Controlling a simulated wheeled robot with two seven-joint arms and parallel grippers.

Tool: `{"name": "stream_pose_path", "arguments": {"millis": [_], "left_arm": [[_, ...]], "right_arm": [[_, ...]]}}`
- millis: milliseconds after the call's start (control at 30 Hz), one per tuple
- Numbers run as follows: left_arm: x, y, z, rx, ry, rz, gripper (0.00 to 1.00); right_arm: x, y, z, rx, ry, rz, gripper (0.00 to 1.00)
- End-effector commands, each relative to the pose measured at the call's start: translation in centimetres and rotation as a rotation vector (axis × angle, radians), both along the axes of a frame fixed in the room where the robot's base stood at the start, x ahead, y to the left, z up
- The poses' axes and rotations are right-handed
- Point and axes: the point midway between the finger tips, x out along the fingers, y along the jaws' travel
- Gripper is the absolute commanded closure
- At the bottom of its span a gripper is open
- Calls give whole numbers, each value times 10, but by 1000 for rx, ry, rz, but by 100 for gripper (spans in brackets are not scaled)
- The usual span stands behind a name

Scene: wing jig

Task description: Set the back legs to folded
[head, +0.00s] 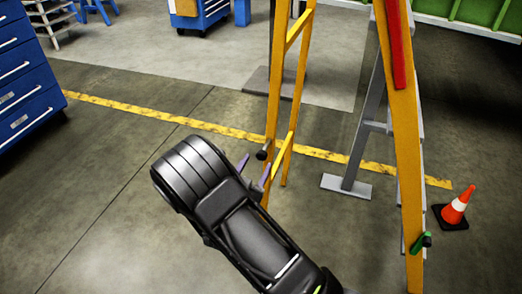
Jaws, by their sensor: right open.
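A yellow stepladder stands on the floor, its upper part cut off by the top edge. Its narrow frame with crossbars, apparently the back legs (275,85), stands apart from the thicker yellow front rail (407,130) at the right, so the legs look spread. A dark knob (262,155) sits on the near back leg. My right gripper (254,172) is open, its purple fingertips just below this knob. One fingertip overlaps the leg in the picture; I cannot tell whether it touches. The foot of the near leg is partly hidden. My left gripper is not in view.
A grey post with a base plate (346,187) stands behind the ladder. An orange cone (456,207) is at the right. A green-and-black knob (421,242) sticks out of the front rail. Blue cabinets (25,80) stand at the left. The floor at the lower left is clear.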

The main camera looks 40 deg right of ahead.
Motion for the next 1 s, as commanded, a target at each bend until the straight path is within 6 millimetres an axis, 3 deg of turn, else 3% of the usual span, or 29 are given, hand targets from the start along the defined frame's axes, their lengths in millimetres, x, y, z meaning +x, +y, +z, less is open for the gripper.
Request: {"name": "stream_pose_path", "arguments": {"millis": [500,867,1000], "left_arm": [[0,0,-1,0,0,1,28],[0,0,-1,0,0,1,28],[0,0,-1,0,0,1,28]], "right_arm": [[38,-56,-1,1,1,-1,46],[43,-62,-1,1,2,1,46],[43,-62,-1,1,2,1,56]]}}
